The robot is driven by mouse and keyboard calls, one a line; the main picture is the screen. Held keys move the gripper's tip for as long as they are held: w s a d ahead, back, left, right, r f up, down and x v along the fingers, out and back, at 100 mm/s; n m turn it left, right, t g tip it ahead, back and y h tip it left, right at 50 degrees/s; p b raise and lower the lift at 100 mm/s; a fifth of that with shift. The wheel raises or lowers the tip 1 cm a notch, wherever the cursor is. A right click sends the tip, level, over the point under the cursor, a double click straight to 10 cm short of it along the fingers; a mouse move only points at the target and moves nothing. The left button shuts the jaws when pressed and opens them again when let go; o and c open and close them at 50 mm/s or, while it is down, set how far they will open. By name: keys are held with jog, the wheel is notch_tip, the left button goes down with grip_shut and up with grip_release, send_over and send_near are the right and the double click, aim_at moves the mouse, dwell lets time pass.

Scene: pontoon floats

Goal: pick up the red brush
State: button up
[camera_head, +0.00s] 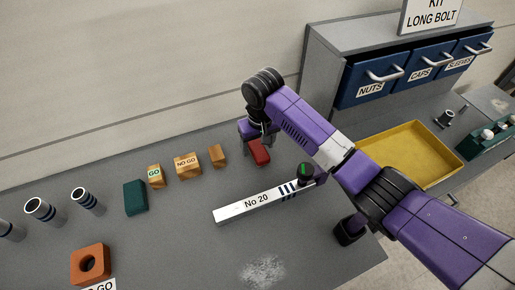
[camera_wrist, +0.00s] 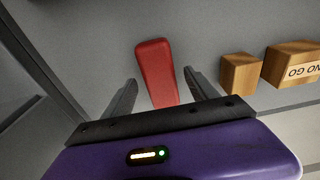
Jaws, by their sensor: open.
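The red brush (camera_head: 259,152) lies on the grey bench top, near the back, below my gripper in the head view. In the wrist view the red brush (camera_wrist: 155,72) is a long red block, its near end hidden behind the gripper's edge. My gripper (camera_wrist: 158,90) is open, one finger on each side of the brush, with gaps between fingers and brush. In the head view my gripper (camera_head: 257,140) is partly hidden by the arm's end. I cannot tell how high the fingertips are above the bench.
Wooden blocks, including the NO GO block (camera_head: 187,165), stand left of the brush. A white No 20 bar (camera_head: 255,205) with a dark green-topped knob (camera_head: 305,172) lies in front. A yellow tray (camera_head: 405,152) and a blue drawer cabinet (camera_head: 400,75) are at right.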

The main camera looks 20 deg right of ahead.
aim_at(257, 147)
jog(key=shift+f, duration=0.55)
jog(key=shift+w, duration=0.1)
grip_shut()
jog(key=shift+r, duration=0.1)
notch_tip(257, 147, up, 20)
jog(key=p, duration=0.1)
dwell(0.3)
